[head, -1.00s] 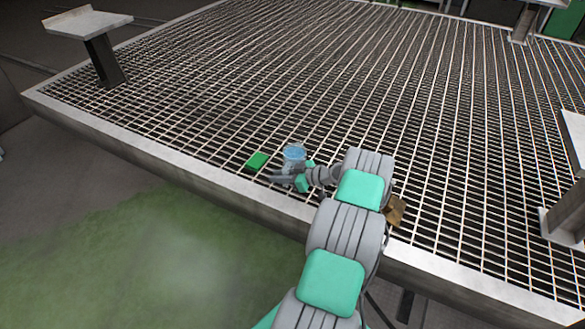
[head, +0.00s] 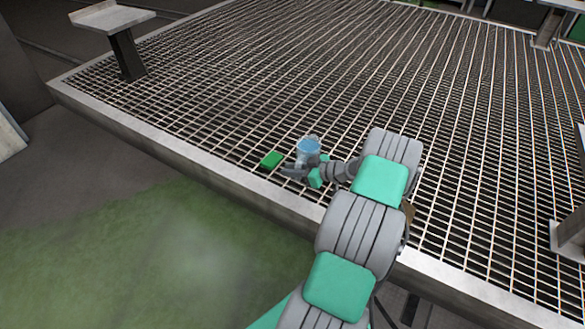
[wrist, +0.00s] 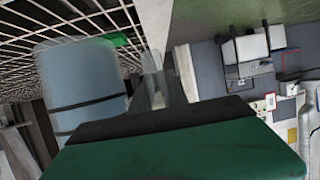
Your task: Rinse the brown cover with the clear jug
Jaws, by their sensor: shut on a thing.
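The clear jug (head: 308,147), with a bluish tint, is in my gripper (head: 297,172) just above the grating near the platform's front edge. In the wrist view the jug (wrist: 82,88) fills the left side, close to the gripper fingers (wrist: 155,80). My gripper is shut on the jug. The brown cover (head: 408,211) lies on the grating to the right of my arm, mostly hidden behind the arm; only a small part shows.
The metal grating (head: 380,70) is wide and mostly bare. A post with a flat top (head: 112,17) stands at the back left, and another post (head: 572,235) at the right edge.

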